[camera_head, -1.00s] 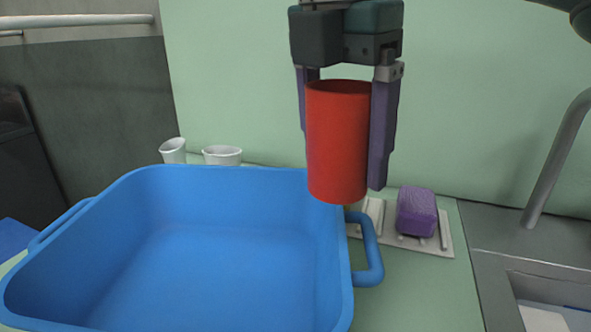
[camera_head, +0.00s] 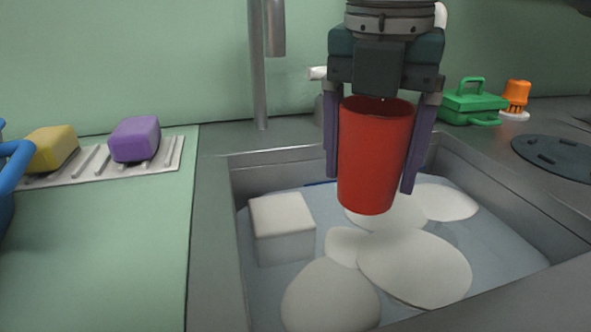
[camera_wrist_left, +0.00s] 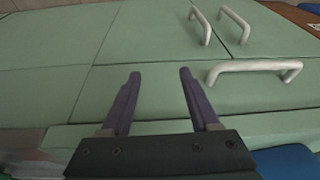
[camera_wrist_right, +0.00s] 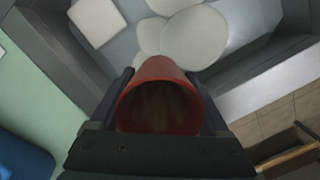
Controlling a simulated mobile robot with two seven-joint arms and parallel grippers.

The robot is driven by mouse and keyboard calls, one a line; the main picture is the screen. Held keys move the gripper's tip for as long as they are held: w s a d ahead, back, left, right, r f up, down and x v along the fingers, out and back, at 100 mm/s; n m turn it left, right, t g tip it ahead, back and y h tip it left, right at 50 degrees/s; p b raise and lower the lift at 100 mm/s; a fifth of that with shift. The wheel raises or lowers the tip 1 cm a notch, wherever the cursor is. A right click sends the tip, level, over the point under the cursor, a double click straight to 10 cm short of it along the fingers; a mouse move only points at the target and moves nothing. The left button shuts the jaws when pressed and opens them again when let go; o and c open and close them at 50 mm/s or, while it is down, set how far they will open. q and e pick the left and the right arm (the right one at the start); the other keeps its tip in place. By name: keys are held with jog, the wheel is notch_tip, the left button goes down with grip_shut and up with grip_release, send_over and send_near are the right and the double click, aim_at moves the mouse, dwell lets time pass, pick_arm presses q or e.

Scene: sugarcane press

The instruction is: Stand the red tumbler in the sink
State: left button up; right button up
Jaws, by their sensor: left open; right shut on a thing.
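The red tumbler (camera_head: 374,158) is upright, mouth up, between the fingers of my right gripper (camera_head: 372,170), which is shut on it. It hangs above the sink (camera_head: 240,190), over white rounded shapes in the basin. In the right wrist view the tumbler (camera_wrist_right: 160,75) shows its open mouth toward the camera, with the sink basin beyond it. My left gripper (camera_wrist_left: 158,95) is open and empty in the left wrist view, in front of green panels with pale handles. The left gripper is not in the head view.
White plates (camera_head: 415,265) and a white block (camera_head: 281,225) lie in the sink. A tap (camera_head: 259,70) stands behind it. A purple sponge (camera_head: 135,138) and a yellow sponge (camera_head: 52,148) are on a rack at left. A green box (camera_head: 472,103) and an orange brush (camera_head: 516,95) stand at right.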

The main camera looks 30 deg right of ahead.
notch_tip(320, 180, down, 19)
jog(key=b, duration=0.6)
jog(key=shift+a+r+b, duration=0.15)
jog(key=shift+b, duration=0.25)
jog(key=shift+r, duration=0.1)
jog(key=o, duration=1.2)
notch_tip(320, 180, up, 12)
jog(key=a+p, duration=0.1)
jog(key=p, duration=0.4)
jog(key=shift+s, duration=0.45)
